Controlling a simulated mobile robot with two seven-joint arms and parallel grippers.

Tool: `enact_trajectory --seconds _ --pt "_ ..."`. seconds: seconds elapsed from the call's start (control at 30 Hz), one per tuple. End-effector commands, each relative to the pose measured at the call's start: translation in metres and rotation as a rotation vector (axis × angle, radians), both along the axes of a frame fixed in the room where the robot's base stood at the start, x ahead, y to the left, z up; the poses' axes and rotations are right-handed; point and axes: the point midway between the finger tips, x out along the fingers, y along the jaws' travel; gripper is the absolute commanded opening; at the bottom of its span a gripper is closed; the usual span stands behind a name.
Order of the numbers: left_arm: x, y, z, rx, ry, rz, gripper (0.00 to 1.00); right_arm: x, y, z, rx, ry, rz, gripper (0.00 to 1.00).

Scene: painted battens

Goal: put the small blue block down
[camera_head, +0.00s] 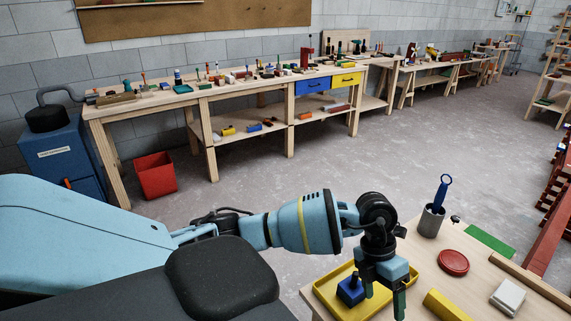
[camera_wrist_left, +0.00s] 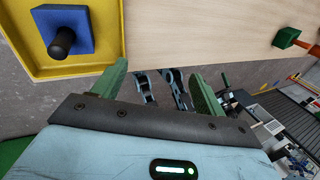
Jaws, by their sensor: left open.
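The small blue block (camera_head: 350,291) with a dark knob on top sits in the yellow tray (camera_head: 322,293) on the near table. In the left wrist view the block (camera_wrist_left: 82,20) rests on the tray floor, inside the yellow rim (camera_wrist_left: 60,69). My left gripper (camera_head: 384,297) is open and points down just right of the block in the head view. In the left wrist view its green fingers (camera_wrist_left: 158,88) are apart with nothing between them, and the block is clear of them. My right gripper is in neither view.
On the near table are a yellow block (camera_head: 444,305), a red disc (camera_head: 453,262), a white block (camera_head: 508,296), a green mat (camera_head: 490,242) and a grey cup (camera_head: 431,222) holding a blue tool (camera_head: 440,192). A wooden strip (camera_head: 532,282) edges the right side.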

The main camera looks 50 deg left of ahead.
Motion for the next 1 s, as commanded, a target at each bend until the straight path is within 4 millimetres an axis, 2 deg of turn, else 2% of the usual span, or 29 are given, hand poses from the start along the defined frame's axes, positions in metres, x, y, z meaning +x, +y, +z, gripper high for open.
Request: enact_trajectory --seconds 0.03,0.1,0.2,0.3,0.4,0.47,0.57,0.67,0.77,0.87,0.9,1.0 --pt "-0.019 -0.033 -0.013 -0.146 0.037 -0.015 0.72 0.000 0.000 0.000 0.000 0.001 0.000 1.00" --pt "-0.040 -0.075 -0.017 -0.362 0.077 -0.005 0.72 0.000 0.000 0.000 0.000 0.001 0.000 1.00" --pt "-0.064 -0.122 -0.009 -0.663 0.132 0.067 0.72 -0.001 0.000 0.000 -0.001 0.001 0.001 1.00" --pt "-0.078 -0.152 0.006 -0.940 0.188 0.206 0.72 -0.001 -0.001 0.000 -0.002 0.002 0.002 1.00" --pt "-0.081 -0.163 0.018 -1.182 0.245 0.406 0.72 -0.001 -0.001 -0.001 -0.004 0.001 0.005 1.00" --pt "-0.079 -0.160 0.021 -1.304 0.280 0.555 0.72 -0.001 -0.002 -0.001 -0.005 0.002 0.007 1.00" --pt "-0.075 -0.145 0.013 -1.462 0.337 0.844 0.72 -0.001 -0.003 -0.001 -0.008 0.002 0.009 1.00" --pt "-0.074 -0.118 -0.012 -1.552 0.396 1.174 0.72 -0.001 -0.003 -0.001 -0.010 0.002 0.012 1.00" --pt "-0.086 -0.085 -0.052 -1.566 0.461 1.532 0.72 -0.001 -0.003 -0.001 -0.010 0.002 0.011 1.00" --pt "-0.115 -0.054 -0.102 -1.499 0.534 1.892 0.72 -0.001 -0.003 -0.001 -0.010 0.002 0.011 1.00" --pt "-0.131 -0.043 -0.123 -1.454 0.564 2.028 0.72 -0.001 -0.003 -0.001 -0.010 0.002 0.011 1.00" --pt "-0.178 -0.022 -0.167 -1.308 0.641 2.325 0.72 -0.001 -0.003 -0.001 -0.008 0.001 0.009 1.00"
